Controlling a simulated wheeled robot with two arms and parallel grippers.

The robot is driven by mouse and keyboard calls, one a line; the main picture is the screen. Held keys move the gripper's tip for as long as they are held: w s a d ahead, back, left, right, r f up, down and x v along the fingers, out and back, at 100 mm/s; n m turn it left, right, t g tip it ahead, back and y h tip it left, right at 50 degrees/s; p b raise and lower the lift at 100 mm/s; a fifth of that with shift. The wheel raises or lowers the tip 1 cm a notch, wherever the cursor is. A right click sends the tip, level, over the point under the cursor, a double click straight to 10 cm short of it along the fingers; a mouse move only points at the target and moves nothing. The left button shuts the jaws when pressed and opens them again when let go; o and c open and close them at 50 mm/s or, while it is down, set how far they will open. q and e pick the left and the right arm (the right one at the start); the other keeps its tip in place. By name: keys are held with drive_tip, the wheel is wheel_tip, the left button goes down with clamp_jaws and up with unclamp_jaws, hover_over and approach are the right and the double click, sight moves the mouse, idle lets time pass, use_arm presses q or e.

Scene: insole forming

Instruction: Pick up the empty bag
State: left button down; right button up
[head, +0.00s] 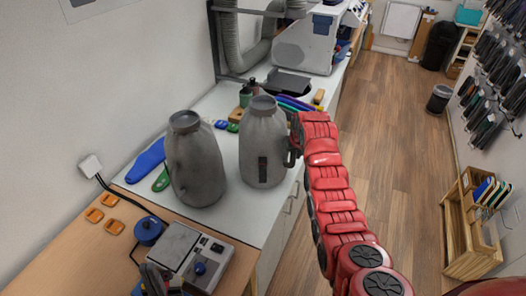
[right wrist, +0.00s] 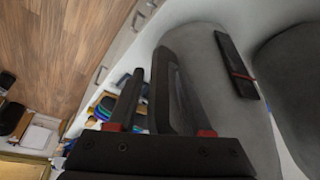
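Two grey bulging containers with narrow necks stand upright on the white counter, a left one (head: 195,165) and a right one (head: 262,150) with a dark strip on its front. I cannot tell which is the empty bag. My right gripper (head: 293,147) is at the right side of the right container, by its dark handle. In the right wrist view my right gripper (right wrist: 160,95) has its fingers apart, close to the grey body (right wrist: 205,75); contact is unclear. A dark part, likely my left gripper (head: 155,281), shows at the bottom left, mostly out of frame.
A grey control box (head: 185,255) sits on the wooden bench at front left. Blue and green insoles (head: 150,160) lie beside the left container. A white machine (head: 307,42) stands at the back of the counter. The wooden floor (head: 385,130) to the right is clear.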

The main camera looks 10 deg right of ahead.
drive_tip(key=shift+s+r, duration=0.15)
drive_tip(key=shift+s, duration=0.05)
drive_tip(key=shift+c, duration=2.3)
drive_tip(key=shift+w, duration=0.1)
clamp_jaws()
drive_tip(key=shift+a+f, duration=0.1)
drive_tip(key=shift+f, duration=0.15)
